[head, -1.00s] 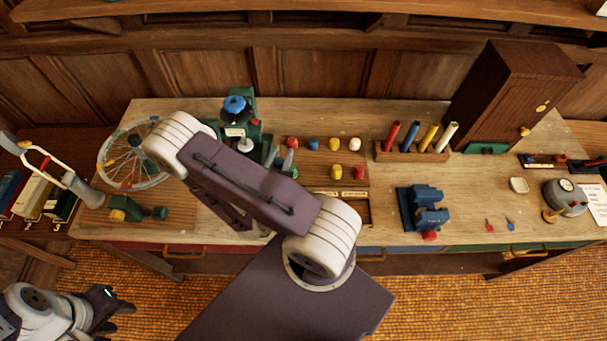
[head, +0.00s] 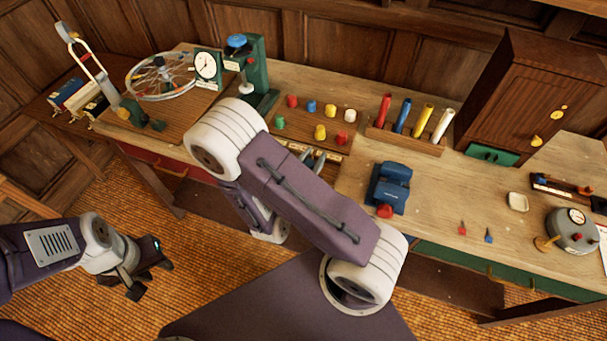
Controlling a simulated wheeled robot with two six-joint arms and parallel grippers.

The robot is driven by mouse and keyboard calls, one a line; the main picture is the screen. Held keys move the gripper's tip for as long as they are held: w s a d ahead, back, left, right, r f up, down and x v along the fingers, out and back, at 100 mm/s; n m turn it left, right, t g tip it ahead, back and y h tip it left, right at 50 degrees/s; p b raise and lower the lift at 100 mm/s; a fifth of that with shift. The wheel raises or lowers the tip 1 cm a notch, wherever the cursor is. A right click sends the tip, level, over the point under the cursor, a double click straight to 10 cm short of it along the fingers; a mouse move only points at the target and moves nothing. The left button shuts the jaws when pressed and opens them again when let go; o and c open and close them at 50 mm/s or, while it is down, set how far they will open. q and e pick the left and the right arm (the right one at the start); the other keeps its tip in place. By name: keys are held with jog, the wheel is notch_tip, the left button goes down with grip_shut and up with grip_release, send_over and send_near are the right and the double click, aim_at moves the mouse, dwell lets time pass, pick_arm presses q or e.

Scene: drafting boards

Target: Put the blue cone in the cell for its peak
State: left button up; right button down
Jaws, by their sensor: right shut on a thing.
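My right gripper (head: 314,157) is shut over the labelled cell tray (head: 333,157) at the desk's front edge. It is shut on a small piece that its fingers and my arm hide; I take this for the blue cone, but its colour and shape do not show. The tray's cells are largely hidden behind my arm, and the labels are too small to read. A blue piece (head: 312,106) stands on the brown board behind, its exact shape unclear. My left gripper (head: 152,279) is open and empty over the floor, left of the desk.
The brown board (head: 262,130) carries several coloured pieces, with a gap in its front row. A rack of coloured tubes (head: 405,140), a blue vise (head: 389,187) and a wooden cabinet (head: 520,95) stand to the right. A green press (head: 257,75) and a spoked wheel (head: 160,78) are behind left.

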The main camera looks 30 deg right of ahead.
jog(key=w+f+b, duration=0.1)
jog(key=b, duration=0.3)
send_over(298, 153)
jog(key=s, duration=0.2)
jog(key=f, duration=0.3)
jog(key=a+f, duration=0.1)
jog(key=f, duration=0.1)
jog(key=shift+f, duration=0.3)
jog(key=shift+w+d+f, duration=0.15)
jog(key=shift+w, duration=0.05)
notch_tip(298, 153, down, 4)
jog(key=shift+w+f+p, duration=0.1)
jog(key=shift+p, duration=0.2)
